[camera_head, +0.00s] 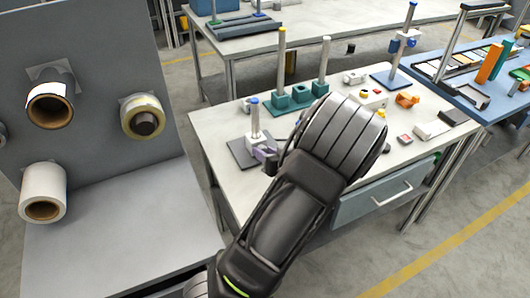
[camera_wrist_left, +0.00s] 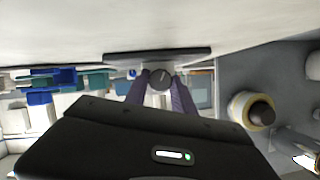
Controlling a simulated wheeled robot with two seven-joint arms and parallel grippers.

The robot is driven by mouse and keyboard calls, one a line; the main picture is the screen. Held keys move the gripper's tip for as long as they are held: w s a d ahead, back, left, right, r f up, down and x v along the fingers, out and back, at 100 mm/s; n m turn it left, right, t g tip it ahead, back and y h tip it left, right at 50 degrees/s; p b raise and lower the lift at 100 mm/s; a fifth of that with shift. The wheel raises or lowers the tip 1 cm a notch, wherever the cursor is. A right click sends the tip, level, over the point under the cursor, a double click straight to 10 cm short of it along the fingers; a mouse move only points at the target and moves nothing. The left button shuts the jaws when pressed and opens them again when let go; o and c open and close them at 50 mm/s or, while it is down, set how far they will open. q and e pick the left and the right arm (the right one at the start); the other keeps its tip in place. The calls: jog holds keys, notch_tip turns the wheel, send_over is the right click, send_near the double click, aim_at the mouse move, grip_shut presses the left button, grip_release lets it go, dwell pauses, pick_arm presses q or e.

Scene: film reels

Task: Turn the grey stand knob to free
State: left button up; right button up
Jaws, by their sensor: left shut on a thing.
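The grey stand (camera_head: 254,120) rises from a dark base plate (camera_head: 238,152) at the near left of the white table. It has a thin post with a blue tip and a grey block low on it. My left gripper (camera_head: 266,156), with purple-grey fingers, is at the stand's near right side, low above the table. In the left wrist view the round dark knob (camera_wrist_left: 160,79) sits between the two fingertips, and the gripper is shut on it. A light, slightly tilted line shows on the knob's face. In the head view the knob is hidden by my gripper. My right gripper is not in view.
Teal blocks with posts (camera_head: 302,93) stand behind on the white table (camera_head: 218,118). A second stand with a blue base (camera_head: 390,80) and an orange part (camera_head: 407,99) lie farther right. A grey panel with tape rolls (camera_head: 143,117) stands at left.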

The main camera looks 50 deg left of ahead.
pick_arm(q)
grip_shut()
jog(key=shift+s+n+t, duration=0.1)
jog(key=shift+n+t, duration=0.3)
jog(key=shift+n, duration=0.3)
jog(key=shift+n+t+h+b, duration=0.4)
jog(key=shift+n+t+b, duration=0.4)
jog(key=shift+n, duration=0.3)
jog(key=o, duration=0.9)
grip_release()
jog(key=shift+c, duration=0.2)
